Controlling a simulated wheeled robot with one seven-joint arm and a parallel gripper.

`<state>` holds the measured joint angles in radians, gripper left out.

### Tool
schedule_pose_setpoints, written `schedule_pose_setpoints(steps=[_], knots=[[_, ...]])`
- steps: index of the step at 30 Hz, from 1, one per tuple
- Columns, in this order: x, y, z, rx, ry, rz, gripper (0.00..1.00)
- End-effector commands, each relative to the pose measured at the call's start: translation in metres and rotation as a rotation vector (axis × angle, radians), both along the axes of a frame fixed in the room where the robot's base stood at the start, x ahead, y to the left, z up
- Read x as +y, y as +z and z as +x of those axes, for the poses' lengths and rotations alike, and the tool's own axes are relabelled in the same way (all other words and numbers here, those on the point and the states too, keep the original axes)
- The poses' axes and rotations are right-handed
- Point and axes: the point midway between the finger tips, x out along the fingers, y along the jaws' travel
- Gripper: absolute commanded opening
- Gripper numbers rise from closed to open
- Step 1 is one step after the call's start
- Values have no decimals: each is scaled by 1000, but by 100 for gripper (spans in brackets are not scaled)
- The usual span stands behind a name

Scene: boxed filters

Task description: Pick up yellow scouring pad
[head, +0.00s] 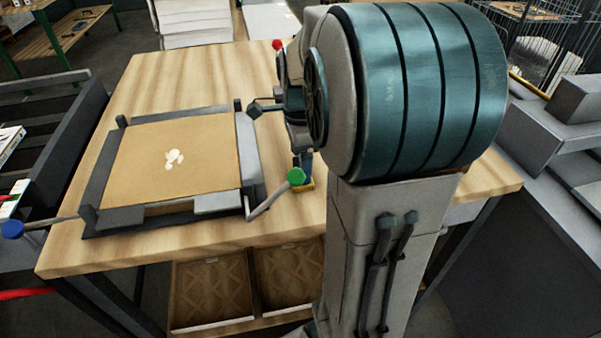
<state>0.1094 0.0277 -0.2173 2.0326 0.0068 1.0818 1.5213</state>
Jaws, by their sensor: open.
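A small yellow piece, apparently the yellow scouring pad (307,187), shows on the wooden table just right of the green knob. Most of it is hidden behind my arm and the dark parts above it. My gripper (302,164) is partly hidden by my large teal and white arm links. It appears to point down close above the yellow piece, with its jaws open. I cannot tell whether it touches the pad or stands around it.
A dark clamping frame (101,187) holds a flat cardboard box (205,150) with white marks on top. A crank with a green knob (296,176) sticks out close to my gripper. A red knob (277,44) stands behind. The table (165,75) is clear at the back left.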

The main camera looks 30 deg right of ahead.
Motion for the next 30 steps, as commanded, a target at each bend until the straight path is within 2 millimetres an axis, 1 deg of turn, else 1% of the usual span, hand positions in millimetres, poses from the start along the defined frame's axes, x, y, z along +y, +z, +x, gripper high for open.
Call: schedule_pose_setpoints(steps=[1,3,6,13,14,15,17,18,19,26,30], knots=[[-1,-9,0,5,-1,1,85],[-1,-17,0,3,-1,1,85],[-1,-24,0,2,0,1,85],[-1,-25,0,0,0,0,85],[-1,-25,0,0,0,0,79],[-1,-25,0,0,0,0,68],[-1,-25,0,0,0,0,51],[-1,-25,0,0,0,0,40],[-1,-25,0,0,0,0,35],[-1,-25,0,0,0,0,35],[-1,-22,0,-1,0,0,35]])
